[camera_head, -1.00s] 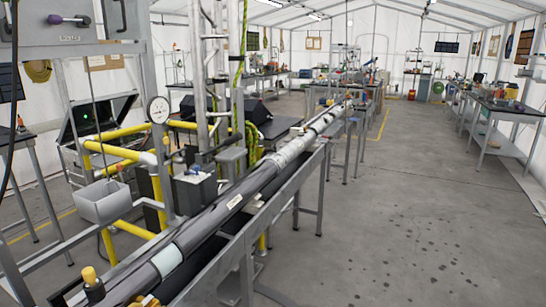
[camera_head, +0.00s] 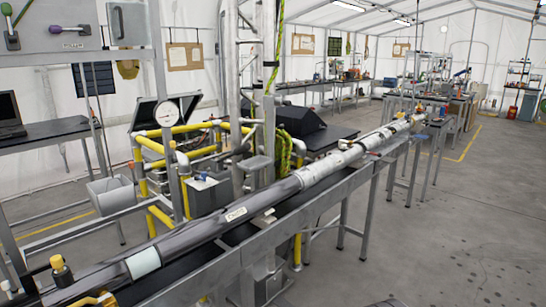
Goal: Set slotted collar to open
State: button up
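A long grey tube (camera_head: 200,236) lies along a narrow bench, running from the lower left toward the back right. It carries a pale band (camera_head: 143,262) near its near end and a small label (camera_head: 236,213). Farther along is a lighter silver section (camera_head: 335,163) with ring-like joints. I cannot tell for sure which ring is the slotted collar, or whether it is open; any slot is too small to see. My gripper is not in view.
An orange-topped black knob (camera_head: 60,270) stands by the tube's near end. A pressure gauge (camera_head: 167,113), yellow pipes (camera_head: 152,180) and a grey bin (camera_head: 111,195) stand behind the tube. A panel with levers (camera_head: 72,28) is upper left. Floor (camera_head: 450,240) at right is clear.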

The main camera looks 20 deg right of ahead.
aim_at(312, 172)
jog(key=i+l+u, duration=0.25)
jog(key=l+u, duration=0.25)
jog(key=l, duration=0.2)
jog(key=i+l+u, duration=0.15)
jog(key=l+u, duration=0.3)
jog(key=l, duration=0.3)
jog(key=l+u, duration=0.5)
jog(key=l, duration=0.25)
jog(key=i+l+u, duration=0.15)
jog(key=l+u, duration=0.25)
jog(key=l, duration=0.15)
jog(key=l+u, duration=0.35)
jog(key=l, duration=0.25)
jog(key=l+u, duration=0.4)
jog(key=l, duration=0.2)
jog(key=k+l+u, duration=0.1)
jog(key=l+u, duration=0.25)
jog(key=l, duration=0.2)
jog(key=l+u, duration=0.45)
jog(key=l, duration=0.3)
